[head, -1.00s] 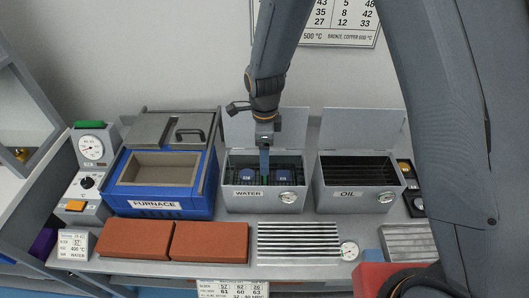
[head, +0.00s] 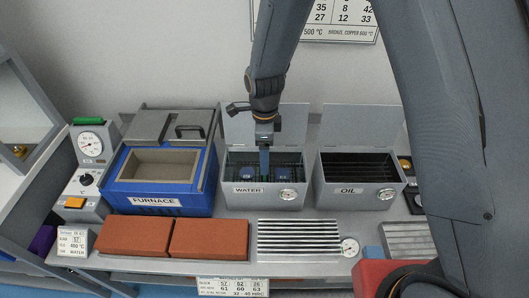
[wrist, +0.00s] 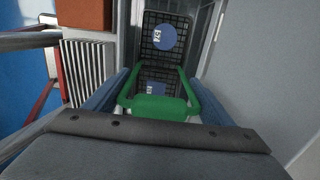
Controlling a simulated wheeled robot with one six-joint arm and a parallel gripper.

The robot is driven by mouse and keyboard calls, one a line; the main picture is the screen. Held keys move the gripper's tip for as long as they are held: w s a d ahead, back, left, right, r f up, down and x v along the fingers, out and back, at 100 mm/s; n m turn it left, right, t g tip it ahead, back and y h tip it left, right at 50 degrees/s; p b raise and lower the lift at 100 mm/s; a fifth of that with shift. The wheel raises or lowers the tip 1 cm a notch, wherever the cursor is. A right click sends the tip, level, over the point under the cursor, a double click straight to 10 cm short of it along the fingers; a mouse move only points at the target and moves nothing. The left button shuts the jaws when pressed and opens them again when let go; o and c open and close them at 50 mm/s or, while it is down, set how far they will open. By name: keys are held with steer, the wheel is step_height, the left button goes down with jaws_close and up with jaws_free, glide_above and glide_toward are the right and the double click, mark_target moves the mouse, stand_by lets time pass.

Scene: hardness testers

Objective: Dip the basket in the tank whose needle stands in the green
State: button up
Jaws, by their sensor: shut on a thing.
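The basket (wrist: 182,24) is black mesh with a green handle (wrist: 160,107) and holds blue round pieces (wrist: 163,37) with white labels. My gripper (head: 265,178) is shut on the green handle; its blue fingers flank the handle in the wrist view (wrist: 152,98). The basket is inside the open WATER tank (head: 230,190), its blue pieces (head: 251,177) below the tank's rim. The WATER tank's dial (head: 287,195) is on its front right. The OIL tank (head: 330,190) stands open to the right with its own dial (head: 386,194). Both needles are too small to read.
The blue furnace (head: 155,202) stands open left of the WATER tank. Two red-brown bricks (head: 135,236) and a ribbed rack (head: 298,238) lie in front. Raised lids (head: 355,125) stand behind the tanks. A control box with a gauge (head: 90,140) is at the left.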

steer(key=shift+r, duration=0.25)
steer(key=shift+r+p, duration=0.7)
steer(key=shift+p, duration=0.05)
steer(key=shift+f, duration=0.15)
